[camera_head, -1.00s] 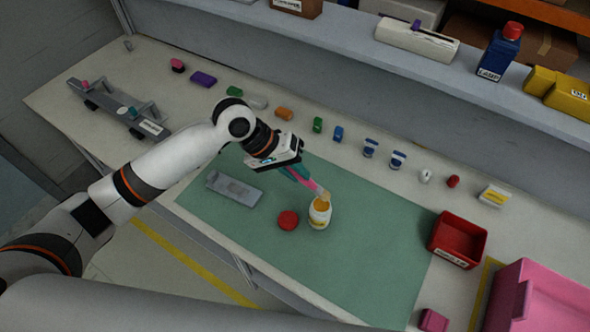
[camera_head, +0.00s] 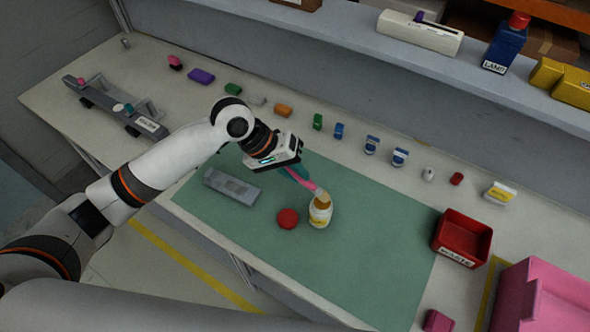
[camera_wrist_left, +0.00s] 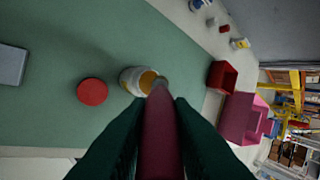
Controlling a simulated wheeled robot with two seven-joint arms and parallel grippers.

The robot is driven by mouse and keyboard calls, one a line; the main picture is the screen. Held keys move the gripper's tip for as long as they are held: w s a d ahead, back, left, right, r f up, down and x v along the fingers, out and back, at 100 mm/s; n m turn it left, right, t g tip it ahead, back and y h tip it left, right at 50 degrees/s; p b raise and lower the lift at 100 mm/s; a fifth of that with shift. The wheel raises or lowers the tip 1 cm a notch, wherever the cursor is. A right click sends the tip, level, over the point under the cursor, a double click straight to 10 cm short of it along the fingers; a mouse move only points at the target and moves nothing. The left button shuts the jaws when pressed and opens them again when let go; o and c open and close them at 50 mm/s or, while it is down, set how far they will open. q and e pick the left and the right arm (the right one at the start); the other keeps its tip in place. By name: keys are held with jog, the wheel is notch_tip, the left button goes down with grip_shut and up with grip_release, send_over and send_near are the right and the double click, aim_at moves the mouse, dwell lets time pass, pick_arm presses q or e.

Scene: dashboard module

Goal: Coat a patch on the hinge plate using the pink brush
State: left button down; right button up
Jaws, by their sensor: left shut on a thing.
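My left gripper (camera_head: 294,172) is shut on the pink brush (camera_head: 306,184), whose bristle end is at the mouth of an open jar (camera_head: 320,213) with yellowish contents. I cannot tell how deep the tip reaches. In the left wrist view the brush handle (camera_wrist_left: 161,130) runs between the dark fingers toward the jar (camera_wrist_left: 137,80). The hinge plate (camera_head: 232,187), a flat grey plate, lies on the green mat left of the jar; its edge shows in the left wrist view (camera_wrist_left: 12,64). A red lid (camera_head: 288,218) lies beside the jar. My right gripper is not in view.
The green mat (camera_head: 370,262) is mostly clear on its right. A red waste bin (camera_head: 462,238) and a pink bin (camera_head: 545,300) stand at right. Several small coloured items line the back, and a grey rack (camera_head: 110,103) stands at far left.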

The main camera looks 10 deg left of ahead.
pick_arm(q)
jog(key=shift+f, duration=0.2)
jog(key=shift+f, duration=0.5)
dwell(0.5)
dwell(1.1)
jog(key=shift+s+f+p, duration=0.15)
jog(key=shift+p, duration=0.25)
dwell(1.1)
